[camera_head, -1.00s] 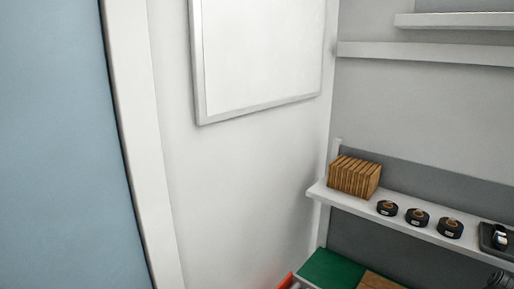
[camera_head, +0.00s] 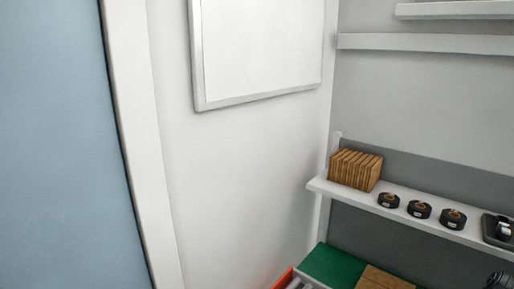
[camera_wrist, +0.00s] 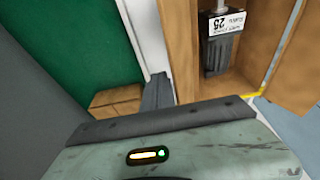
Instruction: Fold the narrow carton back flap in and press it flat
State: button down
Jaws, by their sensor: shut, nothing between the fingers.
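An open brown carton stands at the upper right of the wrist view, with its left cardboard panel (camera_wrist: 180,45) upright. A dark item (camera_wrist: 222,55) with a white label reading 25 is inside it. Another cardboard panel (camera_wrist: 293,55) slants at the far right; I cannot tell which flap it is. My gripper (camera_wrist: 157,88) shows as a narrow dark finger shape, shut and empty, just left of the carton. Its wide grey body fills the bottom and hides the lower carton. I cannot tell whether it touches the cardboard. In the head view my gripper does not clearly show.
A green mat (camera_head: 328,264) carries a flat brown cardboard piece (camera_head: 385,279). A red-edged bin (camera_head: 284,279) is beside it. A white shelf (camera_head: 405,214) above holds stacked cardboard (camera_head: 355,170), black tape rolls (camera_head: 420,209) and a dark tray (camera_head: 497,230). A whiteboard (camera_head: 262,50) hangs left.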

jog(key=shift+f+b, duration=1.7)
jog(key=shift+f, duration=0.2)
notch_tip(320, 180, up, 8)
jog(key=p, duration=0.8)
jog(key=shift+r, duration=0.1)
